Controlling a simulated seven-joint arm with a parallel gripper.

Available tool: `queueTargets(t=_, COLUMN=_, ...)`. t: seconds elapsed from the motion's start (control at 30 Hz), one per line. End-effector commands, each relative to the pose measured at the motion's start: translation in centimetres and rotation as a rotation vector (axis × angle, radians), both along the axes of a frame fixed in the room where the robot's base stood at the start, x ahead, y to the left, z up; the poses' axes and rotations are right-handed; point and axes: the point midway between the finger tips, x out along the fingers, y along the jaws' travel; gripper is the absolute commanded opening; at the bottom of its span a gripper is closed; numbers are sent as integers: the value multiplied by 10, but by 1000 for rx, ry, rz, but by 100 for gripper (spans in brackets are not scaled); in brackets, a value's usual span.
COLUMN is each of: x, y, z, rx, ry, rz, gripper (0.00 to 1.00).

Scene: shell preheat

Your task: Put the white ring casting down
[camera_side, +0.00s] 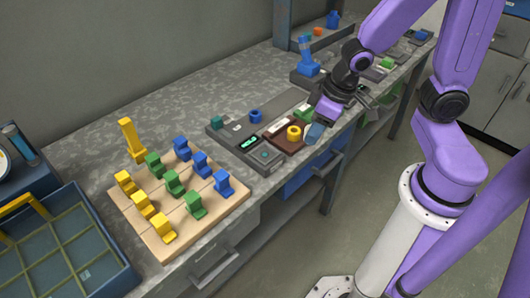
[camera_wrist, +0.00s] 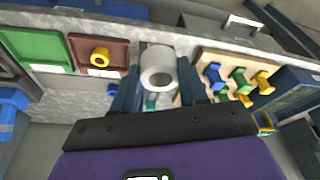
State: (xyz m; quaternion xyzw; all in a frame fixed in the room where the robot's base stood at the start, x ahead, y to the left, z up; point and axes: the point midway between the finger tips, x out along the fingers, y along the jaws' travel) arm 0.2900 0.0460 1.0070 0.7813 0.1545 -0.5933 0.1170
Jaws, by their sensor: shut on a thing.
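I cannot tell how high the white ring is above the bench.
A grey device with a green display (camera_side: 248,143) stands left of the brown tray. A blue ring (camera_side: 256,116) and a teal cube (camera_side: 217,122) are behind it. A wooden board (camera_side: 150,236) holds several coloured pieces. A green tray (camera_wrist: 35,48) is left of the brown one.

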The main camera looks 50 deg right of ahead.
Motion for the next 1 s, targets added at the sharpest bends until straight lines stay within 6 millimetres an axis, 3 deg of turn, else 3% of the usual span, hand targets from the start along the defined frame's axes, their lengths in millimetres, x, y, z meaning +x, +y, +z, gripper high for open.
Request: queueTargets(t=1.0, x=68, y=12, z=-31, rx=0, ry=0, rz=2, gripper=11)
